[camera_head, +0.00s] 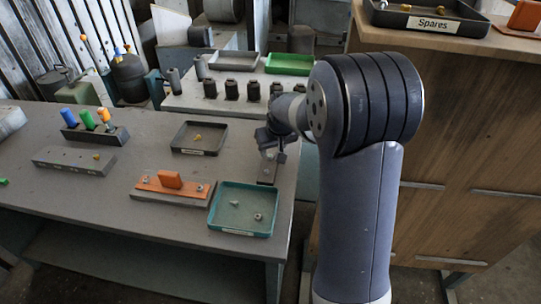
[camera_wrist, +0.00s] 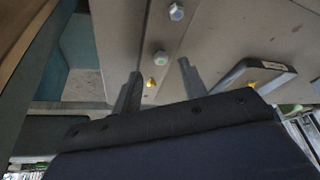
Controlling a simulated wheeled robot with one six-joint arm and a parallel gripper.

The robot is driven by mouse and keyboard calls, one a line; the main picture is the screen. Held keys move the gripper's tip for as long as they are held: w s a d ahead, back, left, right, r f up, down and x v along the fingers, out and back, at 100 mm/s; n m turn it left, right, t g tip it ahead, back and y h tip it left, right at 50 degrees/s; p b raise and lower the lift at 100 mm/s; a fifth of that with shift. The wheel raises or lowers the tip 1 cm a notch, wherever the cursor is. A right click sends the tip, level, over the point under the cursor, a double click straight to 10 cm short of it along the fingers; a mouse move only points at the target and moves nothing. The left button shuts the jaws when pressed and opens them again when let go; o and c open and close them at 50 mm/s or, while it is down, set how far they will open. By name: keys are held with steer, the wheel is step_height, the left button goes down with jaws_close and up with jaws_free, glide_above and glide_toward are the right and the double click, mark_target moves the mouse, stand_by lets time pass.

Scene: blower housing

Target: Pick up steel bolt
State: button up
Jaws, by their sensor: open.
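My gripper (camera_head: 272,152) is open above a narrow dark plate (camera_head: 268,172) at the right end of the grey workbench. In the wrist view, its two fingers (camera_wrist: 160,68) point toward a grey-silver hex-headed piece (camera_wrist: 160,58) with a greenish centre. A second silver hex piece (camera_wrist: 176,12) with a bluish centre lies farther off, and a small brass-yellow piece (camera_wrist: 150,82) shows between the fingers. I cannot tell which silver piece is the steel bolt. Nothing is visibly held. The teal tray (camera_head: 213,215) holds two more small steel-coloured parts.
A dark tray (camera_head: 175,146) with brass parts is left of my gripper. An orange-topped fixture (camera_head: 170,187), a grey block (camera_head: 72,161) and a rack with coloured handles (camera_head: 95,133) stand farther left. A wooden cabinet (camera_head: 470,150) with a spares tray (camera_head: 428,23) is at right.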

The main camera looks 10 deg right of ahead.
mark_target(270, 158)
steer(key=shift+x, duration=1.2)
steer(key=shift+a, duration=0.1)
steer(key=shift+c, duration=0.3)
steer(key=c, duration=0.8)
